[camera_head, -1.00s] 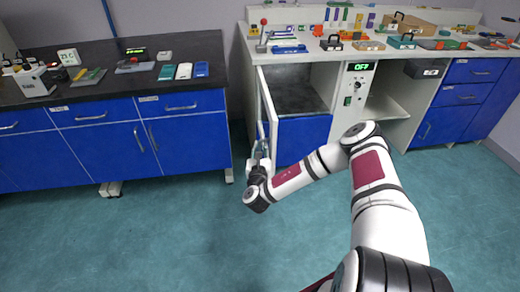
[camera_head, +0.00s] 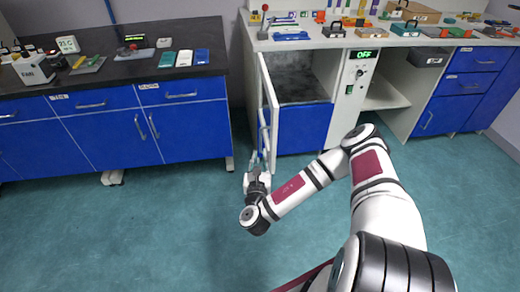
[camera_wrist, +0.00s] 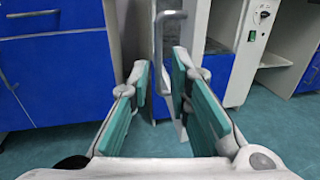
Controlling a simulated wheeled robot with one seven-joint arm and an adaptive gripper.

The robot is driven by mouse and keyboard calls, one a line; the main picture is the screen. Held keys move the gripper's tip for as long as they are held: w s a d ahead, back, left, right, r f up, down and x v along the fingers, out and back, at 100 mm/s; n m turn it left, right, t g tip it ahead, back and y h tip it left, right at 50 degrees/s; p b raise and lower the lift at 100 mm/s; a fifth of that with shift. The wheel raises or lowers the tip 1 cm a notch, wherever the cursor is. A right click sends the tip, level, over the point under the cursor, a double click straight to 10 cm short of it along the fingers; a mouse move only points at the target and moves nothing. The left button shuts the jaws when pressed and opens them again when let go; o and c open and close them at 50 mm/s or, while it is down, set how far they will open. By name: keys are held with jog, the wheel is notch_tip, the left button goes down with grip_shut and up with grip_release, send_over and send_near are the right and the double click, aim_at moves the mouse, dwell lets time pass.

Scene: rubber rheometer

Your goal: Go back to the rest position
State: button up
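My gripper (camera_head: 256,165) hangs low over the floor in front of the opened cabinet door (camera_head: 266,107) of the white bench. In the wrist view my gripper (camera_wrist: 160,75) has its two teal-padded fingers spread apart, with nothing between the pads. The door's edge and its metal handle (camera_wrist: 159,45) stand beyond the fingertips. The handle appears apart from the fingers, though the exact gap is hard to judge. The door stands open, and the dark compartment (camera_head: 300,82) behind it shows.
A control panel (camera_head: 357,77) reading OFF sits right of the compartment. Blue drawers and cabinets (camera_head: 140,130) with a black top stand at the left. Tools and small boxes lie on the white bench top (camera_head: 385,42). The teal floor (camera_head: 150,230) around my arm is clear.

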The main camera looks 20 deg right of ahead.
jog(key=shift+s+a, duration=0.2)
jog(key=shift+s, duration=0.15)
